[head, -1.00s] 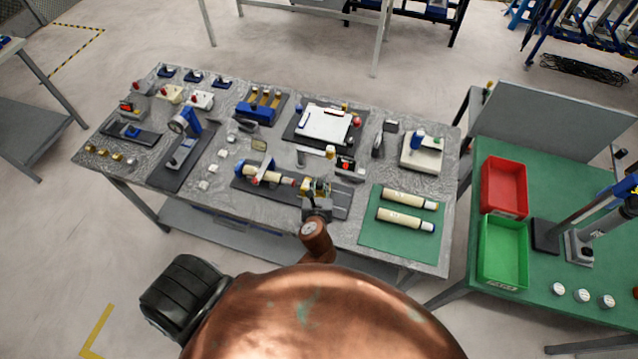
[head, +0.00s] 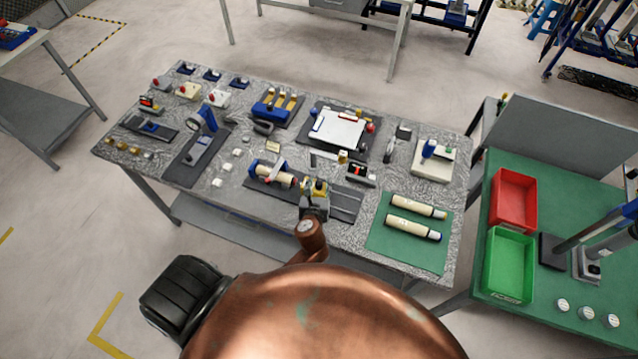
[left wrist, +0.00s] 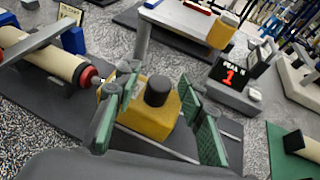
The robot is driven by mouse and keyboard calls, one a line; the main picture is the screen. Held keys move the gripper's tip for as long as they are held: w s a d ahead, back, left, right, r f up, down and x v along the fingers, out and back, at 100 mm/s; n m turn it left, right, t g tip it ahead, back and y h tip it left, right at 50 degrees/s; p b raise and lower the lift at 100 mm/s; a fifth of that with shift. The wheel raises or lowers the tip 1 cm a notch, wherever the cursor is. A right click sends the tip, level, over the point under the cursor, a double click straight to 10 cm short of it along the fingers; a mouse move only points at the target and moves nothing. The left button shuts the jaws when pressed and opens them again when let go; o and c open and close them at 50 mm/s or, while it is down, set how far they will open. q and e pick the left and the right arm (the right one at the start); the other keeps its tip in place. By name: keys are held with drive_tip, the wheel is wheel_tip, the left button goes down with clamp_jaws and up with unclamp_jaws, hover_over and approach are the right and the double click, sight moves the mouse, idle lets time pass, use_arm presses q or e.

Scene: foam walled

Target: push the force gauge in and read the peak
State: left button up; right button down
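The force gauge, a yellow block (left wrist: 152,116) with a black knob on top, sits on a dark rail plate. In the head view the yellow block (head: 318,186) is near the table's front edge, partly hidden by my left gripper (head: 314,203). In the left wrist view my left gripper (left wrist: 157,120) has its green-padded fingers apart, on either side of the block and knob. The display (left wrist: 230,74) reads "PEAK N" and a red 1. My right gripper is out of view.
A green mat (head: 380,240) with two cream cylinders lies to the right. Several small devices crowd the table's left. A side table holds a red bin (head: 513,200) and a green bin (head: 509,264).

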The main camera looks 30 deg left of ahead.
use_arm(q)
drive_tip(key=shift+s+d, duration=0.1)
drive_tip(key=shift+s, duration=0.1)
drive_tip(key=v, duration=1.1)
drive_tip(key=shift+s+d, duration=0.15)
drive_tip(key=shift+s, duration=0.1)
drive_tip(key=shift+r, duration=0.1)
idle(0.7)
